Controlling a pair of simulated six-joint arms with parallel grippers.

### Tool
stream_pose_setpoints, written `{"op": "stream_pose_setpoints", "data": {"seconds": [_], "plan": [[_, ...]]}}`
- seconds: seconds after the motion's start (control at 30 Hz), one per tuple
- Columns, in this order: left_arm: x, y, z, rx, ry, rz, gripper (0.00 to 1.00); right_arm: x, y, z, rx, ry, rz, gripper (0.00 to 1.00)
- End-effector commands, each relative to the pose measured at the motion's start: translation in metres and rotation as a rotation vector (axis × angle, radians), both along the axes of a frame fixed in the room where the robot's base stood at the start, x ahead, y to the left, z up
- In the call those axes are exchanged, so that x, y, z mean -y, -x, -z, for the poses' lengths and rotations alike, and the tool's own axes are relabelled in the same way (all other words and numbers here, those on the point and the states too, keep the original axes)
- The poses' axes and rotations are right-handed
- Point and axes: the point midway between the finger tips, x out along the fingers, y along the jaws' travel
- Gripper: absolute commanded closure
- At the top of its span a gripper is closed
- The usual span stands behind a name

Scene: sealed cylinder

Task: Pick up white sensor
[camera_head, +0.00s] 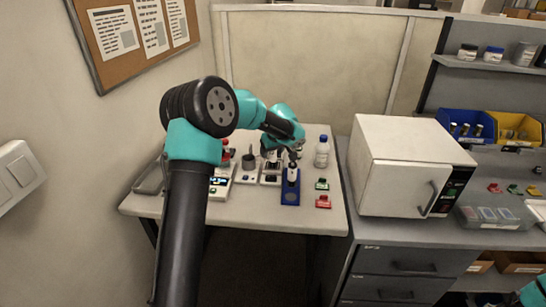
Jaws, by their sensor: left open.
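My left arm reaches over the small white table, and my left gripper (293,157) is open above a blue stand (290,196). A small white upright piece (292,174), which may be the white sensor, stands at the upper part of the blue stand, just below the fingertips. I cannot tell whether the fingers touch it or surround it. My right gripper is not in view; only a teal part of my right arm shows at the bottom right corner.
Several small devices (247,176) stand left of the blue stand. A white bottle with a blue cap (322,152), a green clip (321,184) and a red clip (323,202) are to its right. A white oven-like box (398,172) stands on the grey cabinet.

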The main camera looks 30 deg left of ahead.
Motion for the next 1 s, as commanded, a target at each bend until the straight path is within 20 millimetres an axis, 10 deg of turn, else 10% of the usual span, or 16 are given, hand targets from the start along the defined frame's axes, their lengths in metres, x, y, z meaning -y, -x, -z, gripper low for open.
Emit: {"op": "stream_pose_setpoints", "data": {"seconds": [0.17, 0.8, 1.0], "plan": [[0.0001, 0.0, -0.0002, 0.0, 0.0, 0.0, 0.37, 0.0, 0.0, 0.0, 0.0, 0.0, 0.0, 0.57], [0.0001, 0.0, -0.0005, 0.0, 0.0, 0.0, 0.98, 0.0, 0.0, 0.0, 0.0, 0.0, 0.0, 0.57], [0.0001, 0.0, -0.0009, 0.001, 0.0, 0.0, 0.98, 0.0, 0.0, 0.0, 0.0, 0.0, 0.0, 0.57]]}}
